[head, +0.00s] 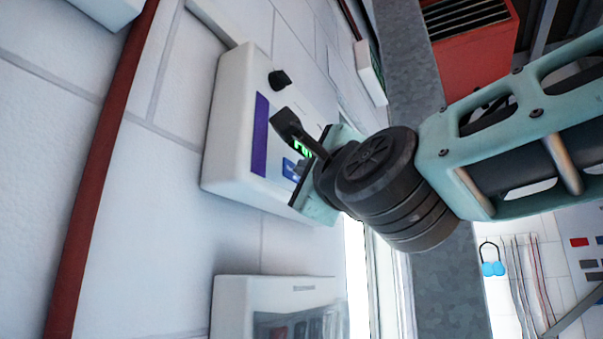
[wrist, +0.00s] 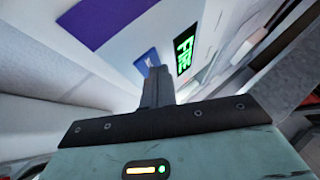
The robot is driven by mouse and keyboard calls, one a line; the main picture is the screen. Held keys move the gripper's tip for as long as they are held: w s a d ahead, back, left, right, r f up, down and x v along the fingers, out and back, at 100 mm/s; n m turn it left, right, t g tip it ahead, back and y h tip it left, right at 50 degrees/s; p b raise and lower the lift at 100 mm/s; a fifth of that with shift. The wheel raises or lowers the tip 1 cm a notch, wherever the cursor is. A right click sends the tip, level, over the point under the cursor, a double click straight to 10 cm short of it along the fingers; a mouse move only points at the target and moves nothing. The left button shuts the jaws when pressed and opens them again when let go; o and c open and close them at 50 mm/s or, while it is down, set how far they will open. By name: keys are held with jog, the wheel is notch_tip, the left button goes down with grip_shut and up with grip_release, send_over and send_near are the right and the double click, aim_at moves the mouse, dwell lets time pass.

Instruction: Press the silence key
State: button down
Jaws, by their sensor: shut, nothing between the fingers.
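A white wall panel (head: 232,130) has a purple strip, a green lit display (head: 302,146) and a blue key (head: 290,168). In the wrist view, the display (wrist: 185,53) reads like "FIRE", and the blue key (wrist: 147,61) lies just beyond the fingertips, partly hidden by them. I cannot read a label on the blue key. My gripper (head: 288,124) is shut and empty, its dark fingers in front of the panel face. The fingers (wrist: 157,82) point toward the blue key in the wrist view. I cannot tell whether they touch it. My gripper hides the panel's right part.
A black knob (head: 279,79) stands out from the panel's upper part. A clear-fronted white box (head: 245,300) is on the wall below. A red pipe (head: 100,165) runs along the left, and a grey metal post (head: 408,65) stands to the right.

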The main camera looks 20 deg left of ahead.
jog(key=shift+d+b, duration=0.6)
jog(key=shift+b, duration=0.25)
jog(key=d+b, duration=0.5)
jog(key=d, duration=0.1)
jog(key=shift+s, duration=0.25)
dwell(0.5)
